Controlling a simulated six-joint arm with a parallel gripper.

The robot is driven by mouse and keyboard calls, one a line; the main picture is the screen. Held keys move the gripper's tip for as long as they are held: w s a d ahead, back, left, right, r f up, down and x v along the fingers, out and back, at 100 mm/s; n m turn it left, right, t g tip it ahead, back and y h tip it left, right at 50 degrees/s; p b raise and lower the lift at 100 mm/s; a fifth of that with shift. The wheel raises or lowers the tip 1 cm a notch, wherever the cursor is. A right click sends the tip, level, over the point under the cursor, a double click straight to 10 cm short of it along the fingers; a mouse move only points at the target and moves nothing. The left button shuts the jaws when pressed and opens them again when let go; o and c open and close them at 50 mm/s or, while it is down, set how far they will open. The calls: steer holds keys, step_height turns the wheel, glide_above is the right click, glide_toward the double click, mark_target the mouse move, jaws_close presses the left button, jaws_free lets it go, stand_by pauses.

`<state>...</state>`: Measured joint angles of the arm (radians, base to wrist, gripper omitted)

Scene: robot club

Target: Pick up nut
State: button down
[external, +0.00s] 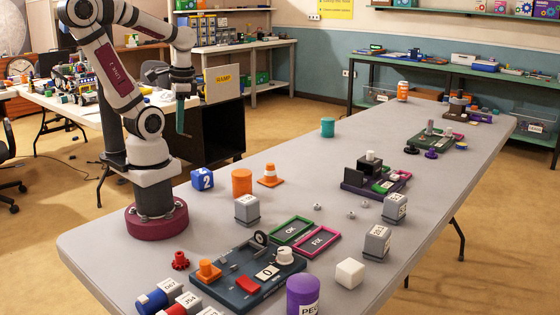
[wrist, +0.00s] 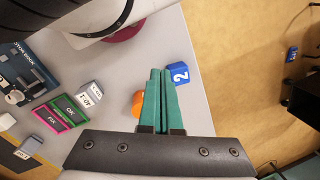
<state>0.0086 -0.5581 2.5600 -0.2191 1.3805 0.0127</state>
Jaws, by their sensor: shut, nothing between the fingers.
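Several small grey pieces that look like nuts lie loose on the grey table, right of centre in the external view: one (external: 317,206), another (external: 351,214) and a third (external: 365,203). They are too small to tell their exact shape. I cannot make out any of them in the wrist view. My gripper (external: 182,130) hangs high, above and beyond the table's left edge, well away from them. Its green fingers are shut together and empty, as the wrist view (wrist: 161,74) also shows.
A blue cube marked 2 (external: 202,179), an orange cylinder (external: 241,182) and a traffic cone (external: 270,175) stand near my base. Green (external: 292,230) and pink (external: 319,242) trays, grey labelled blocks (external: 247,209) and a dark rack (external: 352,180) surround the small pieces.

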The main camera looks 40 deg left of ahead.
steer(key=c, duration=0.7)
jaws_free()
steer(key=shift+o, duration=0.2)
steer(key=m+h, duration=0.2)
steer(key=m, duration=0.7)
glide_above(317, 204)
step_height(317, 204, down, 6)
step_height(317, 204, down, 16)
steer(key=shift+r, duration=0.2)
jaws_close()
